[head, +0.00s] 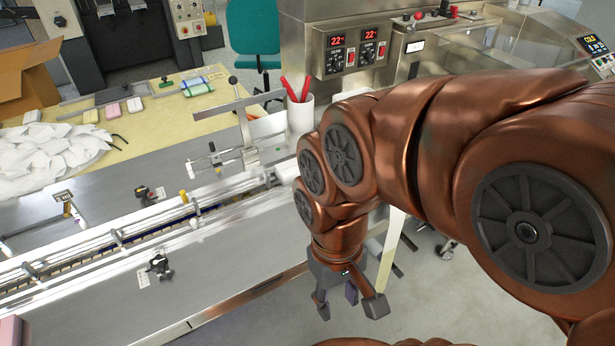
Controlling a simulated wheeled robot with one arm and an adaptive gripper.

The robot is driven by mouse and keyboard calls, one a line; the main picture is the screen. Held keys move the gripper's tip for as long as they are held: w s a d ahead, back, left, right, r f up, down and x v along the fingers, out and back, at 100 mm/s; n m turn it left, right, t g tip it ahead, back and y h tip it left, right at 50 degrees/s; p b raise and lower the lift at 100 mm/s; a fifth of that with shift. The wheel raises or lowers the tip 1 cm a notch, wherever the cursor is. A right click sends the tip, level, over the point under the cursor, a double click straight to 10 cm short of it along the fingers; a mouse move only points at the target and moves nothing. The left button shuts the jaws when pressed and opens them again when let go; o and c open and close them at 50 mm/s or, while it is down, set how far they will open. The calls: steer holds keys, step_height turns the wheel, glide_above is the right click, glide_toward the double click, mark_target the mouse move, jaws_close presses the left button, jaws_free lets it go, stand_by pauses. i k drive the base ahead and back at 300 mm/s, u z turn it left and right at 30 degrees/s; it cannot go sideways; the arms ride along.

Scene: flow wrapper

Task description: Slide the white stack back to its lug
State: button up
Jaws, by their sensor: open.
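My gripper (348,303) hangs at the lower middle of the head view, in front of the machine's metal front and over the floor. Its fingers are spread and nothing is between them. The infeed channel (91,258) runs from the lower left up toward the middle, between metal rails, with a dark strip and small regular marks along it. A small pale piece (195,222) shows at the channel near its middle; I cannot tell whether it is the white stack. Individual lugs are too small to make out, and my arm hides the channel's far right end.
A white cup with red pens (300,115) stands by the control box (350,50). A yellow table (150,125) behind holds crumpled white wrap (50,155) and several small packs. Knobs (160,264) sit on the front deck.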

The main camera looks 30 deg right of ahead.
mark_target(286, 172)
steer(key=z, duration=0.5)
steer(key=i, duration=0.4)
steer(key=u, duration=2.45)
steer(key=k, duration=1.1)
steer(key=z, duration=1.15)
steer(key=i, duration=0.5)
steer(key=u, duration=0.05)
